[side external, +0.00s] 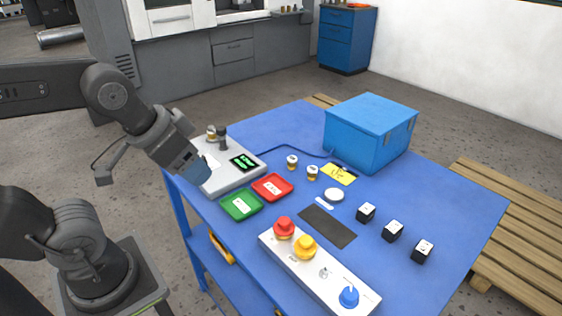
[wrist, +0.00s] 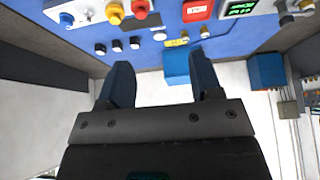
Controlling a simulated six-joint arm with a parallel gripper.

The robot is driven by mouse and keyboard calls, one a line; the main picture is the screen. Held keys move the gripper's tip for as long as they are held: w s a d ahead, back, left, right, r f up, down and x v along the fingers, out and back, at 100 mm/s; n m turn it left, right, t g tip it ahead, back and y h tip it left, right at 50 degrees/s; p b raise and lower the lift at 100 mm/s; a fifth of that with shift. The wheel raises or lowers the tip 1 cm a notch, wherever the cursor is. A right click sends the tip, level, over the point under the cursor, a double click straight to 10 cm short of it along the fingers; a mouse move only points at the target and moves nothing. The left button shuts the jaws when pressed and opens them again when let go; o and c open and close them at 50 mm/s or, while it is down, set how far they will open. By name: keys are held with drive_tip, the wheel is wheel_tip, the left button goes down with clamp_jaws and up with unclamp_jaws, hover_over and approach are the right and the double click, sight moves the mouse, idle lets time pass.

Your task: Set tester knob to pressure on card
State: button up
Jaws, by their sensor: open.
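A grey tester box (side external: 231,177) with a lit green display (side external: 244,162) stands at the table's left end; the display also shows in the wrist view (wrist: 238,9). A white panel (side external: 300,266) at the front carries a red button, a yellow button, a small toggle and a blue knob (side external: 349,296). The blue knob also shows in the wrist view (wrist: 66,19). A yellow card (side external: 339,174) with dark writing, too small to read, lies by the blue box. My gripper (side external: 197,170) is open and empty, appearing in front of the tester's left part and hiding some of it.
A red tray (side external: 272,188) and a green tray (side external: 241,205) lie before the tester. Small valves (side external: 292,161), a white disc (side external: 334,195), a dark mat (side external: 328,226) and black cubes (side external: 392,231) are spread about. A large blue box (side external: 371,133) stands at the back.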

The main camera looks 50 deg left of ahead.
drive_tip(key=w+a+f+n+g, duration=0.2)
drive_tip(key=w+a+n, duration=0.2)
drive_tip(key=w+a, duration=0.5)
drive_tip(key=w+a+f+n+g, duration=0.1)
drive_tip(key=w+a+n+g, duration=0.3)
drive_tip(key=a, duration=0.8)
drive_tip(key=a+f+n, duration=0.3)
drive_tip(key=a+f, duration=0.2)
drive_tip(key=a, duration=0.4)
drive_tip(key=f, duration=1.3)
drive_tip(key=shift+w+f, duration=0.25)
drive_tip(key=shift+w, duration=0.15)
drive_tip(key=c, duration=0.9)
